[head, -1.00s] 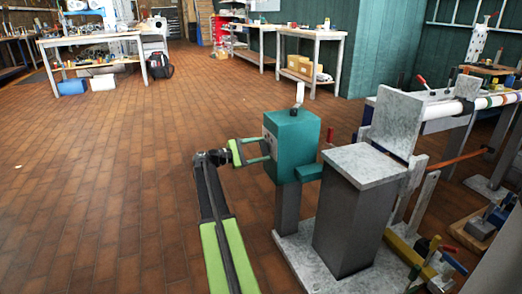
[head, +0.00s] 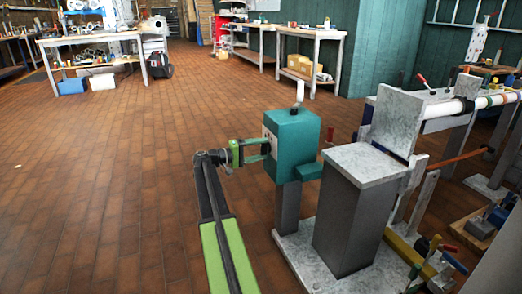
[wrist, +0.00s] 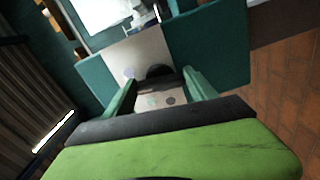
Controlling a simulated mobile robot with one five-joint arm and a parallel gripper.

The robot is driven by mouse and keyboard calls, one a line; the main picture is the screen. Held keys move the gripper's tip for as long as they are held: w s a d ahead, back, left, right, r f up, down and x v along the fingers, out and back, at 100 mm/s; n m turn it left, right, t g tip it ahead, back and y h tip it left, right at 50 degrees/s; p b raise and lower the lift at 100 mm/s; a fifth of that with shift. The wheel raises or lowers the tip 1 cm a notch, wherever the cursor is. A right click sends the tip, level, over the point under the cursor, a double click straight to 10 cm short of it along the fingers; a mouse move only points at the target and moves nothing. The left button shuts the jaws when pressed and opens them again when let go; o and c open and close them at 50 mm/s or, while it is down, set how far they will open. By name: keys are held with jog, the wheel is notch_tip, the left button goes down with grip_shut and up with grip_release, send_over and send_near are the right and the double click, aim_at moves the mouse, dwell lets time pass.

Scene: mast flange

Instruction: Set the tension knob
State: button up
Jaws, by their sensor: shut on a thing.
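A teal box (head: 296,138) stands on a grey post, with a white upright tab (head: 299,92) on top. Its pale face plate shows in the wrist view (wrist: 145,55), with a dark round knob (wrist: 159,72) on it. My gripper (head: 268,148) reaches the box's left face from the left, its arm low in front. In the wrist view the green fingers (wrist: 160,82) lie on either side of the knob and are shut on it. Any setting marks on the plate are too small to read.
A grey block column (head: 352,210) stands on a pale base plate right of the box. Behind it is an upright plate (head: 398,120) with a long white bar (head: 450,108). Colored clamps crowd the lower right. The tiled floor (head: 110,190) at left is clear.

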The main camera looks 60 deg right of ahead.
jog(key=shift+a+f+m, duration=0.1)
jog(key=shift+m, duration=2.1)
jog(key=o, duration=1.4)
jog(key=shift+c, duration=0.2)
jog(key=v, duration=1.7)
jog(key=shift+w, duration=0.15)
